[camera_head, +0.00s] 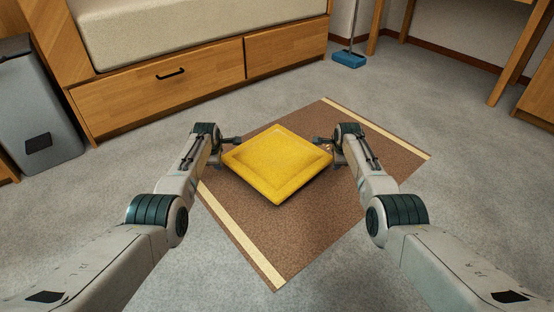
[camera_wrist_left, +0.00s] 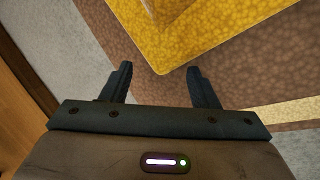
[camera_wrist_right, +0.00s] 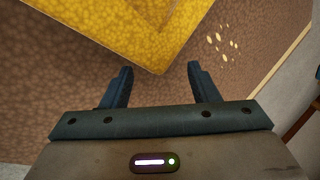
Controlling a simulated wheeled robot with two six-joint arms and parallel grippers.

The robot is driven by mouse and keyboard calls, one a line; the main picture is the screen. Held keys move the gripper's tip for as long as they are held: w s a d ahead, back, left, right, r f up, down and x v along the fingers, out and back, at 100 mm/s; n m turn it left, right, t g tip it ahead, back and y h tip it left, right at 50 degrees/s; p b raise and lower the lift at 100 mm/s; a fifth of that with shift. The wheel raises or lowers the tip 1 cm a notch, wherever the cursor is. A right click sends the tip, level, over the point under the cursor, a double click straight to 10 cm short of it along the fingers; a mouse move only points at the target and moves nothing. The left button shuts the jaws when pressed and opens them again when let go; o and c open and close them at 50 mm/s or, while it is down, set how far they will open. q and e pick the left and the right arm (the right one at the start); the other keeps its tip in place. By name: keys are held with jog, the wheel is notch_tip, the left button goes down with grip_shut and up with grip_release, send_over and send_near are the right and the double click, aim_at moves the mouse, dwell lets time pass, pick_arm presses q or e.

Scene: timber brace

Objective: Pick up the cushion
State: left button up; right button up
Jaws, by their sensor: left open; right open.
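The yellow square cushion (camera_head: 277,162) lies on the brown rug, turned so that one corner points toward me. My left gripper (camera_head: 236,141) is open at its left side, and my right gripper (camera_head: 318,140) is open at its right side. In the left wrist view the cushion (camera_wrist_left: 200,30) has a corner just beyond the two open fingers (camera_wrist_left: 162,84). In the right wrist view a cushion corner (camera_wrist_right: 150,40) reaches toward the gap between the open fingers (camera_wrist_right: 160,86). Neither gripper holds anything.
The brown rug (camera_head: 275,245) with pale end stripes lies on grey carpet. A wooden bed with drawers (camera_head: 185,85) stands behind. A grey bin (camera_head: 30,115) is at the left, a blue broom head (camera_head: 348,59) at the back. Small pale bits (camera_wrist_right: 222,46) lie on the rug near my right gripper.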

pick_arm(q)
jog(key=shift+w+f, duration=0.2)
jog(key=shift+f, duration=0.4)
pick_arm(e)
jog(key=shift+w+f, duration=0.2)
jog(key=shift+f, duration=0.4)
pick_arm(q)
jog(key=shift+d, duration=0.75)
pick_arm(e)
jog(key=shift+a, duration=0.75)
pick_arm(q)
jog(key=shift+d, duration=0.1)
pick_arm(e)
jog(key=shift+a, duration=0.1)
